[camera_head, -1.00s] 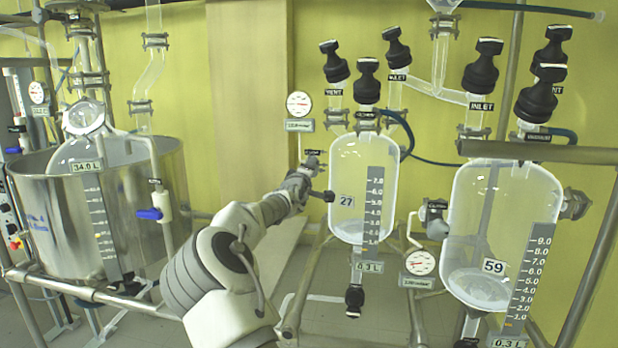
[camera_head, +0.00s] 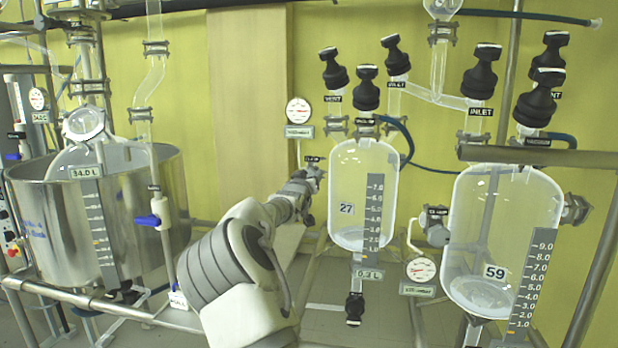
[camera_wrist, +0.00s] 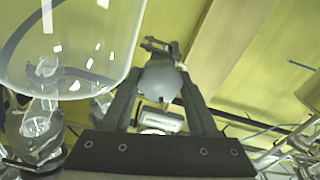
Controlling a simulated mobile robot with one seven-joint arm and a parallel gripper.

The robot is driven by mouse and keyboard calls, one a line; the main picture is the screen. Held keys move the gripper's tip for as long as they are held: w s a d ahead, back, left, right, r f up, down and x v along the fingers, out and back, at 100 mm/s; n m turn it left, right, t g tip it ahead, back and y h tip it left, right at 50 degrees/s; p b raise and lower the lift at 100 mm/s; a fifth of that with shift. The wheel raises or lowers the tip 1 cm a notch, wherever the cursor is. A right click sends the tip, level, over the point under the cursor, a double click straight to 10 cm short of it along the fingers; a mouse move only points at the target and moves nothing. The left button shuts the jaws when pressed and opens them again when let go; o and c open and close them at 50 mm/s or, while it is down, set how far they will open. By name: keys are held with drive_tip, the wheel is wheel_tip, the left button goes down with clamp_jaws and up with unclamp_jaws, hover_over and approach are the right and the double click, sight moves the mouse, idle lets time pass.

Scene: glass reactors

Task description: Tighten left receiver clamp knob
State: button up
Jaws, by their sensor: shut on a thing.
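The left receiver (camera_head: 350,208) is the clear glass vessel marked 27, upright in the frame; its glass also fills the upper left of the wrist view (camera_wrist: 95,62). My gripper (camera_head: 314,178) is at the left side of this vessel, beside a small black clamp label. In the wrist view my gripper (camera_wrist: 162,88) has its two dark fingers closed around a pale grey rounded clamp knob (camera_wrist: 162,80). A dark metal clamp part (camera_wrist: 160,46) shows just beyond the knob. In the head view the knob is hidden by my gripper and too small to make out.
The right receiver (camera_head: 508,215), marked 59, stands to the right. A large steel vessel (camera_head: 40,215) stands at the left. Metal frame tubes run below the receivers, and black-topped valves stand above them.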

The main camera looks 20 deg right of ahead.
drive_tip(key=m, duration=0.5)
drive_tip(key=shift+d+m, duration=0.1)
drive_tip(key=shift+m, duration=0.2)
drive_tip(key=m+b, duration=0.2)
drive_tip(key=m, duration=0.3)
drive_tip(key=shift+f, duration=0.1)
drive_tip(key=m+b, duration=0.2)
drive_tip(key=m, duration=0.4)
drive_tip(key=shift+s+f+m+b, duration=0.1)
drive_tip(key=shift+m+b, duration=1.2)
drive_tip(key=shift+m, duration=1.2)
drive_tip(key=o, duration=1.4)
drive_tip(key=shift+c, duration=0.2)
drive_tip(key=shift+s, duration=0.1)
drive_tip(key=v, duration=1.7)
